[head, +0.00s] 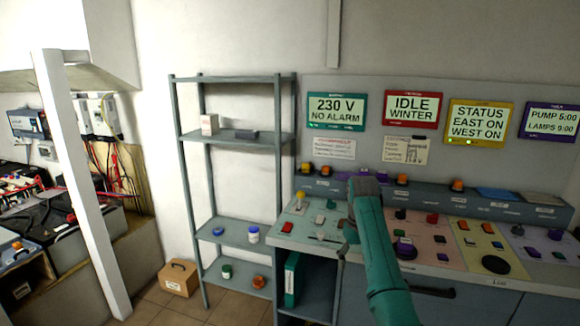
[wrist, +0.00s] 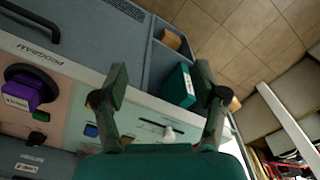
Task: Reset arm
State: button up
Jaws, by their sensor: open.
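My arm is teal and reaches up from the bottom of the head view over the control desk (head: 440,262). My gripper (head: 346,238) shows there only in part, small and dark, at the left side of the arm above the desk's front edge. In the wrist view my gripper (wrist: 162,84) has its two dark fingers spread wide apart with nothing between them. Beyond the fingers lie the desk's front edge, a green binder (wrist: 180,86) on the shelf below and the tiled floor. Part of the desk is hidden behind my arm.
A grey shelf rack (head: 238,137) with small jars and boxes stands left of the desk. A cardboard box (head: 179,278) sits on the floor beside a white post (head: 82,180). Four-coloured displays include a red one (head: 412,108). A purple knob (wrist: 30,92) rises from the desk.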

jog(key=s+f+t, duration=0.1)
jog(key=s+f, duration=0.2)
jog(key=f, duration=0.6)
jog(key=s+f+t, duration=0.1)
jog(key=s+f, duration=0.2)
jog(key=f, duration=0.7)
jog(key=s+f+t, duration=0.2)
jog(key=s+f, duration=0.2)
jog(key=f, duration=0.5)
jog(key=s+f+m+t, duration=0.1)
jog(key=s+f+t, duration=0.1)
jog(key=s+f, duration=0.5)
jog(key=s+f+m+t, duration=0.1)
jog(key=s+f, duration=0.3)
jog(key=s, duration=0.8)
jog(key=s+r+t, duration=0.2)
jog(key=s+r, duration=0.2)
jog(key=s, duration=0.8)
jog(key=s+r+t, duration=0.2)
jog(key=s+r, duration=0.1)
jog(key=s, duration=0.8)
jog(key=s+r+t, duration=0.1)
jog(key=s+r, duration=0.6)
jog(key=r, duration=0.4)
jog(key=s+r+m+t, duration=0.1)
jog(key=s+r+t, duration=0.1)
jog(key=s+r, duration=0.6)
notch_tip(320, 180, up, 3)
jog(key=shift+r+t, duration=0.15)
jog(key=shift+t, duration=0.15)
